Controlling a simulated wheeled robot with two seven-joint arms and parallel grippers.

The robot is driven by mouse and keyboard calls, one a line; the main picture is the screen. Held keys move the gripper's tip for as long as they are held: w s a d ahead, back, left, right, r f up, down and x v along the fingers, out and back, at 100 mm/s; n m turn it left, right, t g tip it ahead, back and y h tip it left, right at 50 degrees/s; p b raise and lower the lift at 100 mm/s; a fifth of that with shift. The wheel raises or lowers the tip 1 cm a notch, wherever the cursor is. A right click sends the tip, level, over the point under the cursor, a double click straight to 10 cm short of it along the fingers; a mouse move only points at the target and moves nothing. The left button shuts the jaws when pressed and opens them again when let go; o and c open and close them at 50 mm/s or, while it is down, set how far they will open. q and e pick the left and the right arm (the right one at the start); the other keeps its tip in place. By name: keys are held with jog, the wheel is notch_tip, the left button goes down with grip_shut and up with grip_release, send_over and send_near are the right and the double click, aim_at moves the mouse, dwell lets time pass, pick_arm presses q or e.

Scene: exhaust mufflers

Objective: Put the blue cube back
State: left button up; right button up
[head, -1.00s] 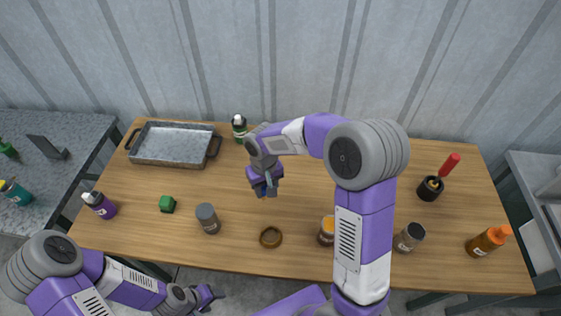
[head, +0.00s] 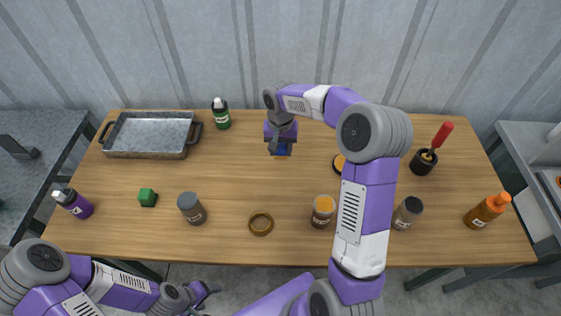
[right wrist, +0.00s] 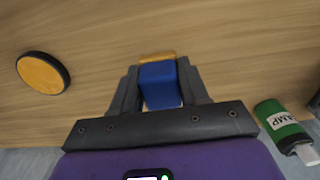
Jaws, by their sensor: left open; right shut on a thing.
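The blue cube (head: 281,149) is between the fingers of my right gripper (head: 280,144), over the back middle of the wooden table. In the right wrist view the gripper (right wrist: 160,90) is shut on the blue cube (right wrist: 160,85). A thin orange-yellow strip (right wrist: 157,57) shows just beyond the cube; most of it is hidden, and I cannot tell whether the cube touches it. My left gripper (head: 203,291) is open and empty, in front of the table's near edge.
A metal tray (head: 150,136) and a green bottle (head: 221,114) stand at the back left. A green cube (head: 148,198), a grey jar (head: 191,208) and a brass ring (head: 261,223) are nearer. A round orange-topped disc (head: 339,163) lies right of the blue cube, partly behind my arm.

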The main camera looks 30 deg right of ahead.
aim_at(281, 166)
jog(key=shift+f+b, duration=0.5)
jog(key=shift+f, duration=2.25)
jog(key=shift+f, duration=0.15)
jog(key=o, duration=1)
jog(key=shift+r, duration=0.2)
notch_tip(281, 166, up, 12)
jog(key=shift+f+p, duration=0.1)
jog(key=shift+p, duration=1.15)
